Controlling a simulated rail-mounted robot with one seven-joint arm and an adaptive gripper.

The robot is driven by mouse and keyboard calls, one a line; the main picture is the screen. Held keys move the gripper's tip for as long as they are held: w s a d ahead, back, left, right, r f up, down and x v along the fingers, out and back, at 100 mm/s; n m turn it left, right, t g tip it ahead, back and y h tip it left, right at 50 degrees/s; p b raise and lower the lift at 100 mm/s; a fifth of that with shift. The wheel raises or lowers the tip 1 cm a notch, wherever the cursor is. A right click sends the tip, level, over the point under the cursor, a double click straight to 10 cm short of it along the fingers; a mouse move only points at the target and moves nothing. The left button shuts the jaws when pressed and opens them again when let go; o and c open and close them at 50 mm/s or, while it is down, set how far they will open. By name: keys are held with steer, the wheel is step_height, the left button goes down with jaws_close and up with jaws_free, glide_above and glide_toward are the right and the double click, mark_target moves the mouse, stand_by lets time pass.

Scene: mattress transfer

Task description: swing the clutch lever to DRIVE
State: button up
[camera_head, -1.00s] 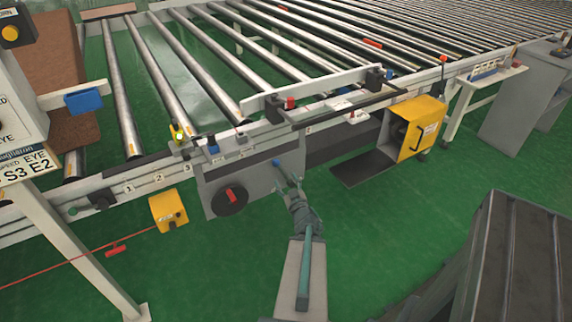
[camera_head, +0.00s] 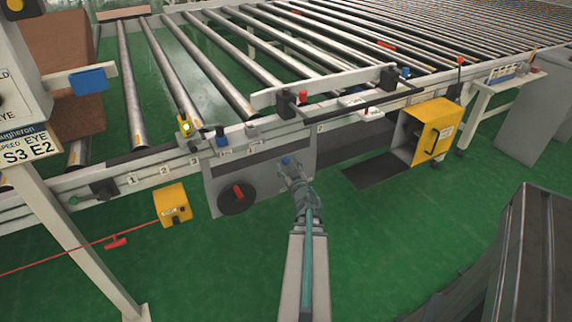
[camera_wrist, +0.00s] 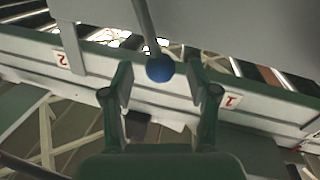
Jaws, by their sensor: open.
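The lever with a blue ball knob (camera_head: 286,160) is on the front of the grey panel (camera_head: 215,170) below the roller conveyor; I take it for the clutch lever. In the wrist view its blue knob (camera_wrist: 160,68) hangs on a dark rod, at the far end of the gap between my fingers. My gripper (camera_head: 288,170) is open and right at the knob. In the wrist view my gripper (camera_wrist: 161,88) has one finger on each side of the knob, apart from it. I cannot read a DRIVE mark.
A black disc with a red handle (camera_head: 238,193) is left of the lever on the same panel. A yellow box (camera_head: 171,206) with a red cord hangs further left. A yellow open-fronted box (camera_head: 432,128) is at right.

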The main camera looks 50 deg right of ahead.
steer(key=shift+x, duration=1.35)
jaws_close()
